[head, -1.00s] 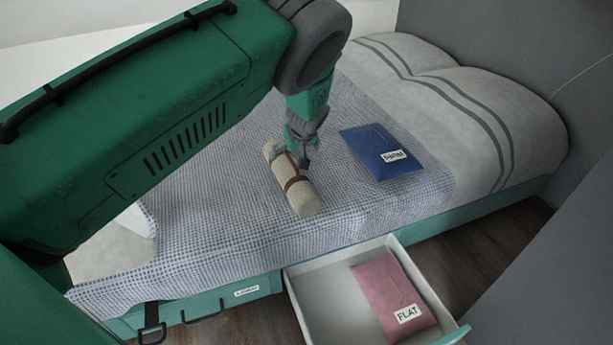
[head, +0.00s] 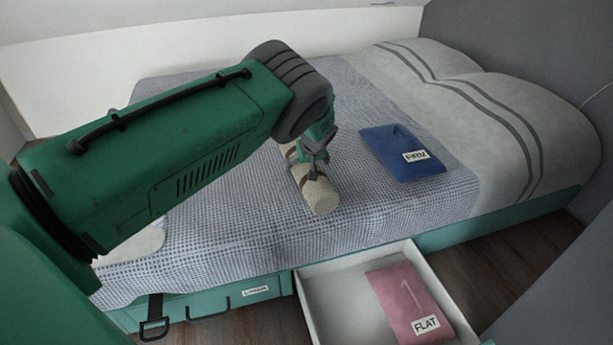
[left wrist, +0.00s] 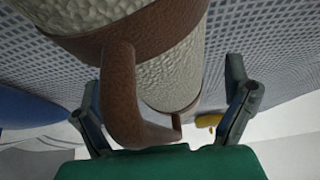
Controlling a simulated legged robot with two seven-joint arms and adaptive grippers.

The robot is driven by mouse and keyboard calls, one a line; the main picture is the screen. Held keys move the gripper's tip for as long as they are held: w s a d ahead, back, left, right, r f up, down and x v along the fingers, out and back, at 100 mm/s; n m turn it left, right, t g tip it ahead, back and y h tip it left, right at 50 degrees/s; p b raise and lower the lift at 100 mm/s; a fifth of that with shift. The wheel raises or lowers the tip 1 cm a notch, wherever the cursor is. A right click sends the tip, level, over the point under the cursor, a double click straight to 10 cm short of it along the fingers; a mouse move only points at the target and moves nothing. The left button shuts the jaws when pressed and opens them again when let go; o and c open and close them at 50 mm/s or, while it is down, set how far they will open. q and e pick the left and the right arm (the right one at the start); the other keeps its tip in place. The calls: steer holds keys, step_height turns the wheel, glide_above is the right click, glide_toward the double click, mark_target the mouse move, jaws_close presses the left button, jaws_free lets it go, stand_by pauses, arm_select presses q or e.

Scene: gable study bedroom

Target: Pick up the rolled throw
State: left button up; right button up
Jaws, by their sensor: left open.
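The rolled throw (head: 321,197) is a cream roll with brown straps, lying on the blue-checked bed cover. In the left wrist view the roll (left wrist: 172,72) fills the upper middle, and its brown carrying handle (left wrist: 119,88) reaches down between my fingers. My left gripper (head: 316,168) is at the roll in the head view, partly covering its far part. In the left wrist view my left gripper (left wrist: 170,97) is open, with one finger on each side of the handle. I cannot tell whether a finger touches it. My right gripper is not in view.
A blue pouch labelled FIRM (head: 402,152) lies right of the roll. Below the bed's front edge an open drawer (head: 322,293) holds a pink pouch labelled FLAT (head: 408,302). A striped pillow (head: 500,110) is at the right. The checked cover (head: 235,235) is bare in front.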

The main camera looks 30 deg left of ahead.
arm_select(q)
steer(key=c, duration=1.8)
steer(key=shift+o, duration=0.2)
